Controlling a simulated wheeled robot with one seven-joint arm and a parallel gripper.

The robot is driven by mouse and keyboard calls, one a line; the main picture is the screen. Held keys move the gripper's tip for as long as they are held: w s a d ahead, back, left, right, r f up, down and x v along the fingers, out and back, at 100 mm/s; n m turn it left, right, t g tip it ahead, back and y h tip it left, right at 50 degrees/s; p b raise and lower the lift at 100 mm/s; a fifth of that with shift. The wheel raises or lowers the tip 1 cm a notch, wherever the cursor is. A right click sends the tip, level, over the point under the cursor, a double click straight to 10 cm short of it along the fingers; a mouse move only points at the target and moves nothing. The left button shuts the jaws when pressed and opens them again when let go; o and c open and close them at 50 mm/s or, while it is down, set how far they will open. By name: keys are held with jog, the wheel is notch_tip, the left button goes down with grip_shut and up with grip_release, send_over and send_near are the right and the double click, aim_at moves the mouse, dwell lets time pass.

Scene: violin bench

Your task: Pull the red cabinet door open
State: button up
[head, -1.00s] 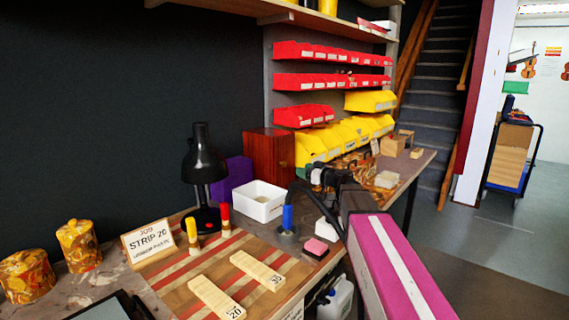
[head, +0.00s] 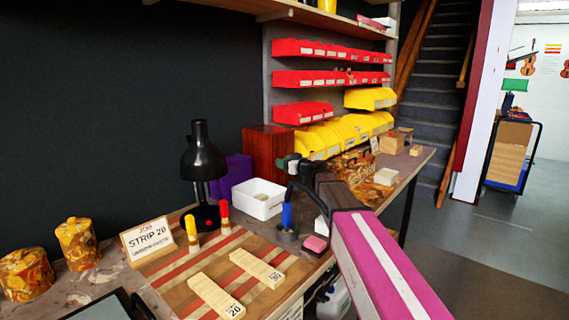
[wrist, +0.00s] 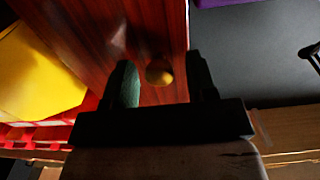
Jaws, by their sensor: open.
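The red cabinet (head: 264,148) is a dark red-brown wooden box at the back of the bench, against the black wall. In the wrist view its wood-grained front (wrist: 90,30) fills the upper middle, with a round brass knob (wrist: 159,73). My gripper (wrist: 161,68) is open, one dark finger on each side of the knob. I cannot tell whether either finger touches it. In the head view my gripper (head: 289,164) is beside the cabinet's right part and hides some of it. The door appears closed.
A black lamp (head: 203,160), a purple box (head: 234,171) and a white bin (head: 258,200) stand left of and before the cabinet. Yellow bins (head: 340,135) stand close on its right. A blue-handled tool in a holder (head: 287,222) is below my arm.

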grip_shut()
jog(key=shift+d, duration=0.1)
jog(key=d+n+g+y, duration=0.3)
jog(key=d+n+g, duration=0.4)
jog(key=g, duration=0.4)
jog(key=shift+n+y, duration=0.3)
jog(key=shift+y, duration=0.1)
